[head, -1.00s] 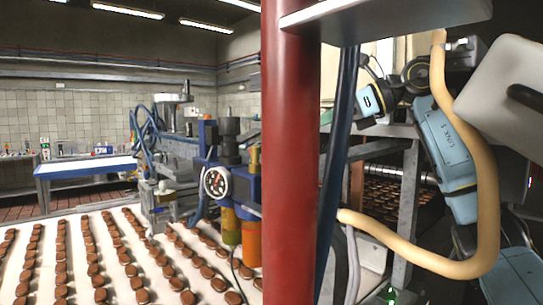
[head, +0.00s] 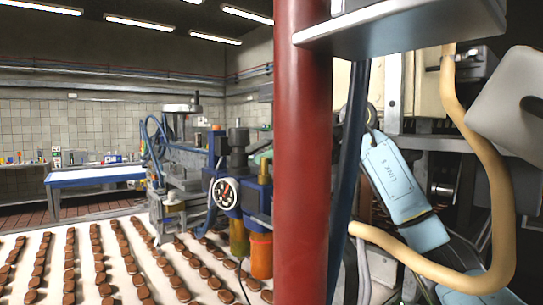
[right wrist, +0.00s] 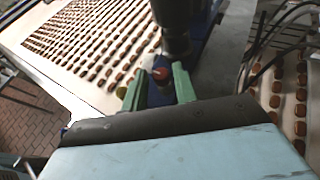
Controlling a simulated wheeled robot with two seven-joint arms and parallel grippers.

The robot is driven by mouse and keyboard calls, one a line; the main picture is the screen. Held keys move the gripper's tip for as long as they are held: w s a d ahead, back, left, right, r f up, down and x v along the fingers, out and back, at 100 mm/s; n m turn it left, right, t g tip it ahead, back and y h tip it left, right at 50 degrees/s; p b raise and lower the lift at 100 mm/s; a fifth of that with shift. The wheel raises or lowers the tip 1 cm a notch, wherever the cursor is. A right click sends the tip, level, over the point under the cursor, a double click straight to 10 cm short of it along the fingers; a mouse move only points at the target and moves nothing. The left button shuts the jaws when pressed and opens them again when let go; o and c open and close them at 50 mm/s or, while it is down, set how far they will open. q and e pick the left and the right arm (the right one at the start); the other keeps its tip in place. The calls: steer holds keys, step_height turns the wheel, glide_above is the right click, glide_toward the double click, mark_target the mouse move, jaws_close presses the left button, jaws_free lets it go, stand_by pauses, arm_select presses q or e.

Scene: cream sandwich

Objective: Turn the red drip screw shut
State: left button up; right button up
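The red drip screw (right wrist: 161,73) shows as a small red knob on a blue body in the right wrist view. My right gripper (right wrist: 159,69) is open, with its two green fingers on either side of the knob; I cannot tell whether they touch it. In the head view, a bit of green from my right gripper (head: 262,152) shows just left of the red post, beside the blue unit with a round gauge (head: 225,193). The post hides most of it. The screw is not clearly seen in the head view. My left gripper is not in view.
A thick red post (head: 302,160) stands close in front, with a dark blue hose and a beige hose (head: 485,170) to its right. A black cylinder (right wrist: 172,25) stands just beyond the screw. A conveyor (head: 120,222) with rows of brown biscuits lies at left.

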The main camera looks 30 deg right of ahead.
jaws_close()
steer(key=shift+a+m+t+h, duration=0.1)
steer(key=shift+m+t+h, duration=0.3)
steer(key=shift+m+h, duration=0.45)
jaws_free()
steer(key=shift+s, duration=0.1)
steer(key=v, duration=1.3)
steer(key=shift+s, duration=0.15)
